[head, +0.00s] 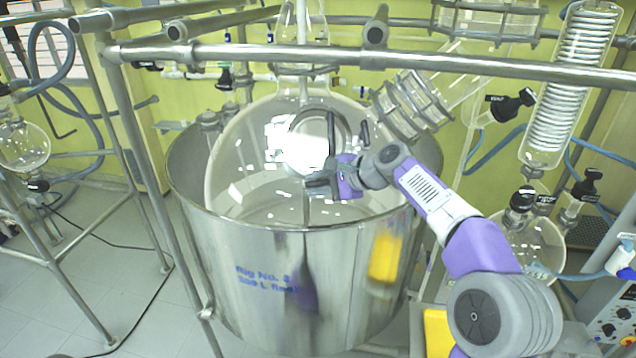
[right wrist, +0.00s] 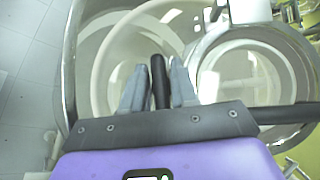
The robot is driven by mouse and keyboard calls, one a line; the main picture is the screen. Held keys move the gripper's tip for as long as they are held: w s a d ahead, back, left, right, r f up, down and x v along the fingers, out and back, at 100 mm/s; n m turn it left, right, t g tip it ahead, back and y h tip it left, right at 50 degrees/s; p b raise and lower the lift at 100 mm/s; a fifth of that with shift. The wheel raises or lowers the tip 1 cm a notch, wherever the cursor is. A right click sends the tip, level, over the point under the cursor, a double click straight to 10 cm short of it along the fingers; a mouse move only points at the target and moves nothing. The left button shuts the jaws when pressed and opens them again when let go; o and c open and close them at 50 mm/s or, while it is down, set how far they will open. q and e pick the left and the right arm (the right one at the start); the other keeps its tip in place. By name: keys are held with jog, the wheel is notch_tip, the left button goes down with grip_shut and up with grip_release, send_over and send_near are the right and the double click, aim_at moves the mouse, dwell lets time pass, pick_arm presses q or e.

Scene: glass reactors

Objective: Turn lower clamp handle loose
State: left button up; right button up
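My right gripper (head: 318,183) is in front of the large round glass vessel (head: 240,150), just below a dark clamp ring (head: 320,115) around a bright white area. In the right wrist view, the gripper's two grey fingers (right wrist: 158,72) stand close on either side of a black clamp handle (right wrist: 158,82). Another black handle (head: 364,133) stands up to the right of the ring. My left gripper is not in view.
A metal tub (head: 240,285) surrounds the lower vessel. A steel rail (head: 470,66) crosses above my arm. Glassware with black valves (head: 523,198) stands to the right of my arm. The floor at left is mostly clear.

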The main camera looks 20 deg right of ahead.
jog(key=shift+o, duration=0.9)
jog(key=v, duration=0.7)
jog(key=shift+s+d+r+b, duration=0.15)
jog(key=shift+s+d+b, duration=0.05)
jog(key=shift+b, duration=0.1)
